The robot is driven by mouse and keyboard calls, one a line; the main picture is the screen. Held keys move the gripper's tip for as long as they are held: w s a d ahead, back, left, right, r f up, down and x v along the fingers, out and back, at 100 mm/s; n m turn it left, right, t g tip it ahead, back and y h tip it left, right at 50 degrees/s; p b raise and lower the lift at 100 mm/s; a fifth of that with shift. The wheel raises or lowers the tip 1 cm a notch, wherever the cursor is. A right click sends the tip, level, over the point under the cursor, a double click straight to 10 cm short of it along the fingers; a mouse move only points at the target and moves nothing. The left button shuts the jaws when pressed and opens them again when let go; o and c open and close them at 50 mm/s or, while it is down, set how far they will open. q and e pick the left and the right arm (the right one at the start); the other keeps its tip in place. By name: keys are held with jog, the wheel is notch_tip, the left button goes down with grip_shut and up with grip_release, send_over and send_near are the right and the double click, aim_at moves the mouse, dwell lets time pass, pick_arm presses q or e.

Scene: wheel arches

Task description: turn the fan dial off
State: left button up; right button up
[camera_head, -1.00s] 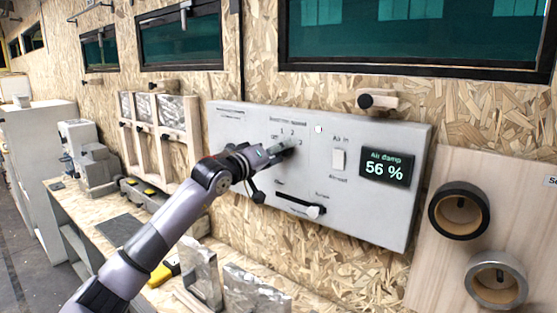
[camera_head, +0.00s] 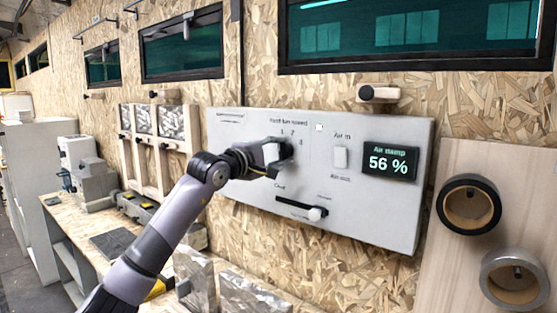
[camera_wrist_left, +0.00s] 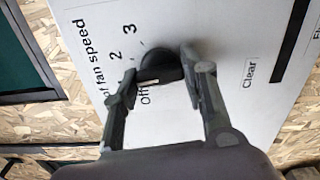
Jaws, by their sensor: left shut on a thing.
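The fan dial (camera_wrist_left: 160,65) is a black knob on a white panel, seen in the left wrist view. The printed labels "Off", "2" and "3" show around it, and a short white mark on it lies near "Off". I cannot tell exactly where the mark points. My left gripper (camera_wrist_left: 160,76) is shut on the dial, one finger on each side. In the head view my left gripper (camera_head: 276,155) is at the panel's upper middle and hides most of the dial. My right gripper is in neither view.
A wooden board with round rings (camera_head: 468,204) stands at the right. A bench (camera_head: 66,215) is below left.

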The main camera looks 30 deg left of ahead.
pick_arm(q)
jog(key=n+b, duration=0.2)
jog(key=n, duration=0.3)
jog(key=shift+f+n, duration=0.1)
jog(key=shift+n, duration=0.2)
jog(key=n+b, duration=0.1)
jog(key=n, duration=0.3)
jog(key=shift+n, duration=0.7)
jog(key=o, duration=1.2)
jog(key=shift+c, duration=0.2)
jog(key=shift+s, duration=0.1)
jog(key=s, duration=1.1)
jog(key=shift+s+a, duration=0.4)
jog(key=shift+a, duration=0.05)
